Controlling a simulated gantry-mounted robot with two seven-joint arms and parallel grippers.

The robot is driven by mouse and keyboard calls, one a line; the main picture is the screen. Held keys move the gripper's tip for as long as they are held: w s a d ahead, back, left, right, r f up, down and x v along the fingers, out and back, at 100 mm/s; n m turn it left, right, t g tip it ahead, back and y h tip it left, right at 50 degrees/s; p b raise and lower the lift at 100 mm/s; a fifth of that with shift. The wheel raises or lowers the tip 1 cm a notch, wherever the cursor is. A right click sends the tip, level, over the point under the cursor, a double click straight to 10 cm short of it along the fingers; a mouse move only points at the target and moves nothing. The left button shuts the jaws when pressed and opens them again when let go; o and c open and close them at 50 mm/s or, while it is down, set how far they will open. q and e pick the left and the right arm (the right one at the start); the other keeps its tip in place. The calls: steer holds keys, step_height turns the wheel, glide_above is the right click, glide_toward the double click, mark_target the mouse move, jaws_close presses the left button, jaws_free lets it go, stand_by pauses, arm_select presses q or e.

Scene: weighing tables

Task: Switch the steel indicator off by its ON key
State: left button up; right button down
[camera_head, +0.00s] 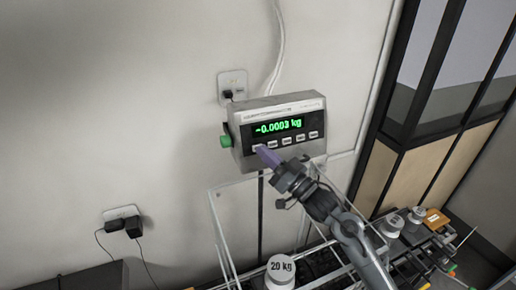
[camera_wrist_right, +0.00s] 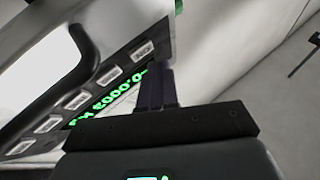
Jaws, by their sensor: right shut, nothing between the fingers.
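The steel indicator (camera_head: 285,104) stands upright against the wall on a post, with a green display lit and reading -0.0003 kg. A row of several light keys (camera_head: 300,137) runs below the display. My right gripper (camera_head: 263,150) is shut and empty, its fingertips at the leftmost key, which they partly cover. In the right wrist view the indicator's face (camera_wrist_right: 92,85) is tilted, and the shut fingers (camera_wrist_right: 155,88) reach the end of the key row. I cannot tell whether they touch the key. My left gripper is not in view.
A green knob (camera_head: 226,141) sticks out of the indicator's left side. A wall socket (camera_head: 232,84) with cables is behind it.

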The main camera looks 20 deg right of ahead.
steer(key=shift+w, duration=0.2)
steer(key=shift+w+f, duration=0.1)
steer(key=shift+w, duration=0.15)
steer(key=shift+w+f, duration=0.1)
steer(key=shift+w, duration=0.15)
stand_by(0.8)
steer(key=shift+w+f, duration=0.15)
stand_by(0.4)
steer(key=shift+s, duration=0.2)
steer(key=shift+s+r+p, duration=0.25)
steer(key=shift+s+p, duration=0.05)
steer(key=shift+s, duration=0.3)
steer(key=shift+s+r, duration=0.1)
